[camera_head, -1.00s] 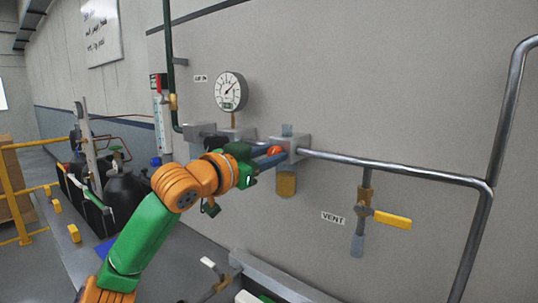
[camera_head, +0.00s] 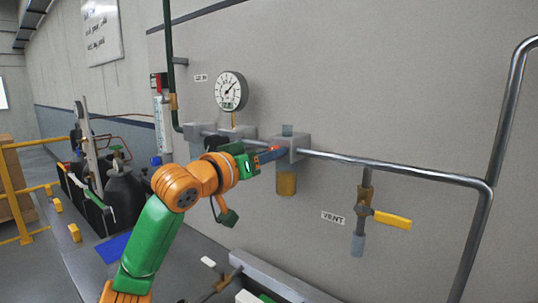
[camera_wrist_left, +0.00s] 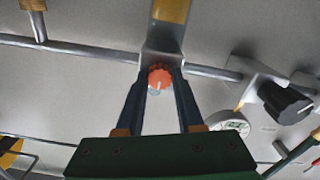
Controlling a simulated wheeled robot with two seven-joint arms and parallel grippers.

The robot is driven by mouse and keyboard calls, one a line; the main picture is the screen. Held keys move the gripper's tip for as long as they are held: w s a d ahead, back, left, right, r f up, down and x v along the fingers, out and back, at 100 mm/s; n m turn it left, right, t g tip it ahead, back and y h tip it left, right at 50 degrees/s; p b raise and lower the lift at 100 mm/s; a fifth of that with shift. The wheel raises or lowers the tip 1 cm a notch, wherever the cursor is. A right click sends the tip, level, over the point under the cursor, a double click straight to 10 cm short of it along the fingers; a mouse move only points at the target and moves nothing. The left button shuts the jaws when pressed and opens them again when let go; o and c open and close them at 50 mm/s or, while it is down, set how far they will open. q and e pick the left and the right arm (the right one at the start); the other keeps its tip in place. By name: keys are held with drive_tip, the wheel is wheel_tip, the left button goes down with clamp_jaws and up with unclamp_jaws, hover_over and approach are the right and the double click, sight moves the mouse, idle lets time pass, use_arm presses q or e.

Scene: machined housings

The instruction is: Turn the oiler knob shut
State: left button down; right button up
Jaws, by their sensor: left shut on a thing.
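The oiler is a grey block (camera_head: 291,151) on the wall pipe, with an amber bowl (camera_head: 286,184) below it. Its small ridged orange-red knob (camera_wrist_left: 159,77) sits between my left fingertips in the left wrist view, with a pale mark on its face. My left gripper (camera_head: 277,153) reaches the front of the block and is shut on the knob, which is mostly hidden by the fingers in the head view. The wrist view is upside down, so the amber bowl shows at its top (camera_wrist_left: 172,10). My right gripper is not in view.
Left of the oiler are a round gauge (camera_head: 230,91) and a black knob (camera_wrist_left: 285,102) on a grey block. A pipe (camera_head: 400,172) runs right to a vent valve with a yellow handle (camera_head: 392,220). A grey beam (camera_head: 272,276) lies low in front.

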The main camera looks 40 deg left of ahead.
use_arm(q)
drive_tip(key=shift+r, duration=0.2)
drive_tip(key=c, duration=0.5)
unclamp_jaws()
drive_tip(key=shift+c, duration=0.2)
drive_tip(key=shift+w+f, duration=0.1)
drive_tip(key=shift+f, duration=0.05)
drive_tip(key=s+b, duration=0.4)
drive_tip(key=s, duration=0.3)
drive_tip(key=shift+d, duration=0.35)
